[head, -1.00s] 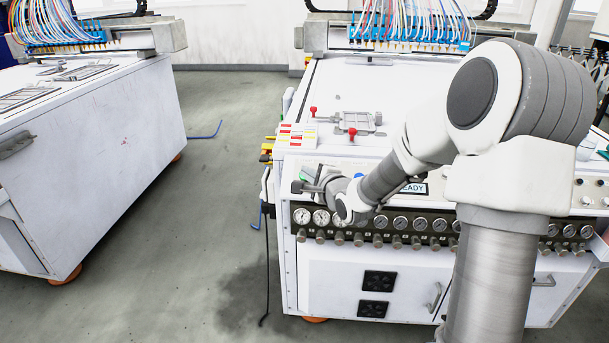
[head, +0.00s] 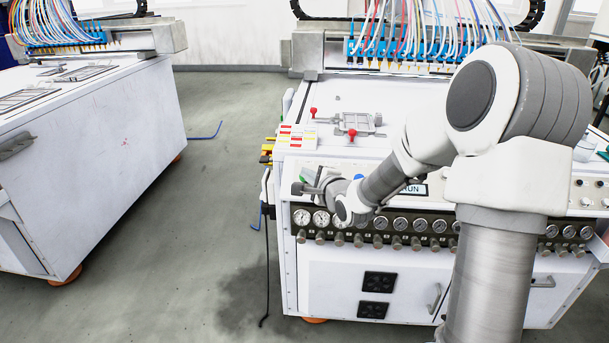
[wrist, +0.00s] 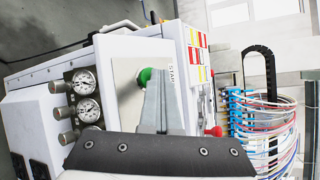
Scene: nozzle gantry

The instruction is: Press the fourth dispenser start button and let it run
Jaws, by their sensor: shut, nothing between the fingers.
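The dispenser machine (head: 330,280) with its row of gauges stands in front of me. My gripper (head: 304,188) is at the left end of its front panel, above the gauges. In the wrist view my gripper (wrist: 157,85) is shut and empty, its fingertips at a green button (wrist: 145,76) beside a label whose visible letters begin "STAR". The fingers cover part of the button, so I cannot tell how far it is pressed. The panel display (head: 412,190), partly hidden by my arm, reads "RUN".
The nozzle gantry (head: 410,60) with coloured tubes spans the machine top. A clamp fixture (head: 350,122) with red knobs lies on the top. A second white machine (head: 100,150) stands at left, with open floor (head: 215,200) between.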

